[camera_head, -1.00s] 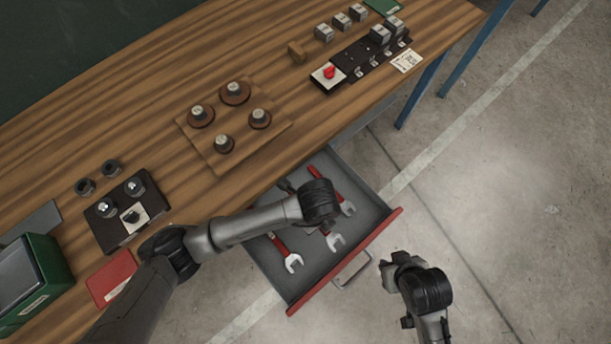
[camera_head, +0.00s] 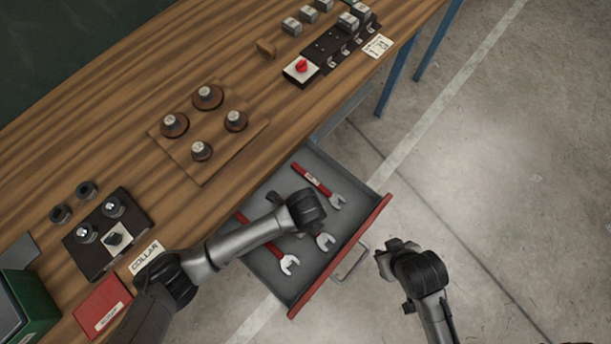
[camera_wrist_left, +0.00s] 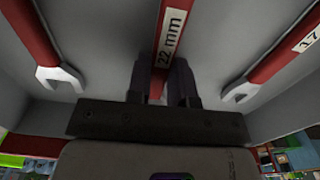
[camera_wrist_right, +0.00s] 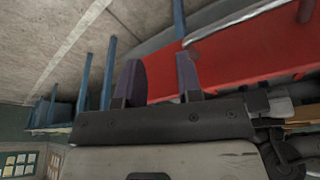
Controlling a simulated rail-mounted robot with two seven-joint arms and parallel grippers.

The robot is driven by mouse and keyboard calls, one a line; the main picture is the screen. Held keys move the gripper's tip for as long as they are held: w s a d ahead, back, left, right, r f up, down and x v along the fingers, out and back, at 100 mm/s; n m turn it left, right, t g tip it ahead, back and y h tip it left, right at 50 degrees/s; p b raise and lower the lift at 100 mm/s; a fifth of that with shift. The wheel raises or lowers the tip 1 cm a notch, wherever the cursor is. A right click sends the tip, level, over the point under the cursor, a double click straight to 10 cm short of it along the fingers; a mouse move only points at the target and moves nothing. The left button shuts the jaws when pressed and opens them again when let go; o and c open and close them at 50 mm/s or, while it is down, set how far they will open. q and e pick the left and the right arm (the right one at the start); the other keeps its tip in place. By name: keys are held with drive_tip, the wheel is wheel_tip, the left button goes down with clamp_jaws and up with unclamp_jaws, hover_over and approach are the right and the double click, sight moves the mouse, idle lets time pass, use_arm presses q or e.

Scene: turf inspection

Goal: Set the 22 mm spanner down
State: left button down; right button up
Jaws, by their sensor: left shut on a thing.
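The 22 mm spanner, with a red handle (camera_wrist_left: 168,35) labelled "22 mm", is the middle one of three in the open drawer (camera_head: 312,285). Its steel jaw (camera_head: 325,242) shows in the head view; my left wrist hides much of its handle. My left gripper (camera_wrist_left: 167,82) is shut on the handle, down inside the drawer. I cannot tell whether the spanner touches the drawer floor. My right gripper (camera_wrist_right: 158,78) is open and empty; in the head view it is over the floor, right of the drawer's red front.
One spanner (camera_head: 289,264) lies to the left in the drawer and another (camera_head: 338,201) to the right. The drawer's pull handle (camera_head: 352,262) sticks out in front. On the bench are a board with knobs (camera_head: 188,165), a black switch box (camera_head: 90,250) and a red booklet (camera_head: 103,308).

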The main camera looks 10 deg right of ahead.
use_arm(q)
drive_tip(key=shift+f, duration=0.1)
drive_tip(key=c, duration=1)
unclamp_jaws()
drive_tip(key=shift+r+p, duration=1.35)
drive_tip(key=shift+r, duration=4.8)
